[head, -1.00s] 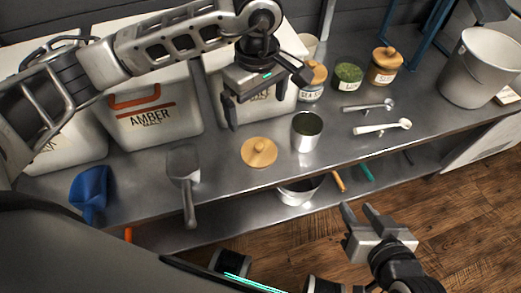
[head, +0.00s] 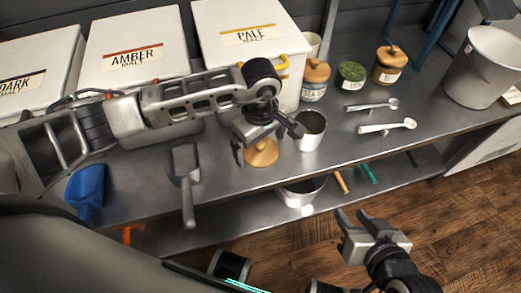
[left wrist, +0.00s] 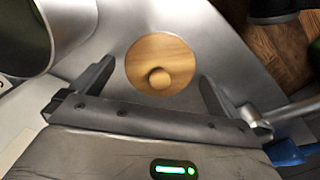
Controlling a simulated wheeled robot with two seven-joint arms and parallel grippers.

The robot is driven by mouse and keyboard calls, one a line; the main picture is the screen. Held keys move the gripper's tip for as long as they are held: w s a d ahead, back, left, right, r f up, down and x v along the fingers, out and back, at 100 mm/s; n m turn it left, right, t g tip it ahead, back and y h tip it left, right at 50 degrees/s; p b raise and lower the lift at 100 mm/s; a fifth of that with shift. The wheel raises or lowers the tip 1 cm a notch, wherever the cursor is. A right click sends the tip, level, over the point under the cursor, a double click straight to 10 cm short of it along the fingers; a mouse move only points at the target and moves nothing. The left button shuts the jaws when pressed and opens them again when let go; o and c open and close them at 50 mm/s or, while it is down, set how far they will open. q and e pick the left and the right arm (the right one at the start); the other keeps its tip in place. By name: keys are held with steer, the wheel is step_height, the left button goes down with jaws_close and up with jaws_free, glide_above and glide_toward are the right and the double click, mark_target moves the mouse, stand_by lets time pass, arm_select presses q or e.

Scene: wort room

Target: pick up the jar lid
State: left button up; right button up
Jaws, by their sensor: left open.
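The round wooden jar lid (head: 263,156) with a small knob lies flat on the steel counter, between the metal scoop and an open metal cup. My left gripper (head: 262,146) is open above the lid and hides its far part in the head view. In the left wrist view, the whole lid (left wrist: 160,58) shows beyond the palm, between the directions of the two spread fingers (left wrist: 157,85). I see no contact. My right gripper (head: 355,218) is empty, with its fingers apart, in front of the counter over the floor.
The metal cup (head: 311,132) stands close right of the lid. A metal scoop (head: 184,178) and a blue scoop (head: 86,188) lie to the left. Malt bins (head: 250,50) stand behind. Lidded jars (head: 314,82) and spoons (head: 388,127) are to the right. A pot (head: 299,192) sits on the lower shelf.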

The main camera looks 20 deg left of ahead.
arm_select(q)
steer(key=shift+f, duration=0.15)
steer(key=c, duration=0.9)
